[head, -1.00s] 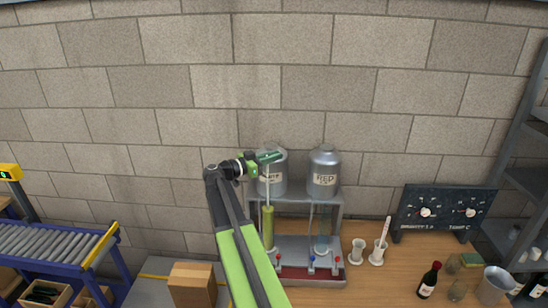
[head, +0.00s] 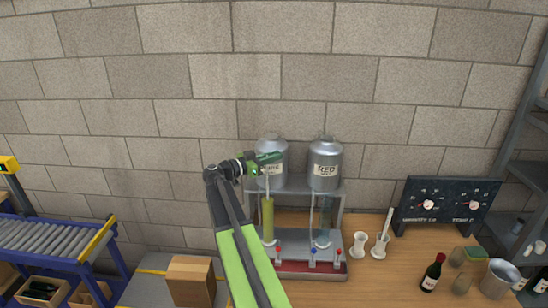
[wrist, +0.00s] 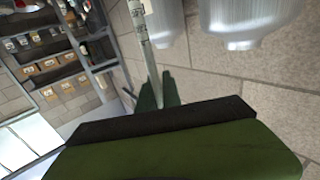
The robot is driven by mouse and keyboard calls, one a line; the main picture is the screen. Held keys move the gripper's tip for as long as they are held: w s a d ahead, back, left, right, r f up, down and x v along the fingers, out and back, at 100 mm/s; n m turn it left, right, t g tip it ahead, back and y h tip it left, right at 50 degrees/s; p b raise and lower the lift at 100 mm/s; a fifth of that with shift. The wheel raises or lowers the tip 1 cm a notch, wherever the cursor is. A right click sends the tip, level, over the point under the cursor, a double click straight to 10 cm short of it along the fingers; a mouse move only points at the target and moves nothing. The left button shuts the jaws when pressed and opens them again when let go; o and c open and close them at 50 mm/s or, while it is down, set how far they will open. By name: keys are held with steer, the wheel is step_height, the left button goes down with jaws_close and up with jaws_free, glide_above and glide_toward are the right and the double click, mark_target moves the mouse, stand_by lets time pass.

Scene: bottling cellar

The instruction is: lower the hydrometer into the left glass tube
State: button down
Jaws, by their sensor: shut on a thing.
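My gripper (head: 268,158) is shut on the hydrometer, above the left glass tube and in front of the left tank. The hydrometer (head: 267,184) shows as a thin pale stem hanging upright below the jaws. In the wrist view its marked stem (wrist: 138,18) runs between the green fingertips (wrist: 158,92). The left glass tube (head: 268,220) holds yellow-green liquid and stands on the rack directly below the gripper. The stem lines up with the tube; I cannot tell how far its lower end is inside. The right glass tube (head: 323,225) looks pale blue.
White vessels (head: 360,245), a dial panel (head: 447,206) and a wine bottle (head: 432,273) stand to the right.

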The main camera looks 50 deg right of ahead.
step_height(320, 180, down, 5)
steer(key=b, duration=0.4)
steer(key=shift+f+b, duration=0.1)
steer(key=shift+b, duration=0.3)
steer(key=c, duration=1.5)
jaws_free()
steer(key=shift+o, duration=0.2)
steer(key=v, duration=1.7)
steer(key=shift+a, duration=0.25)
steer(key=shift+w, duration=0.1)
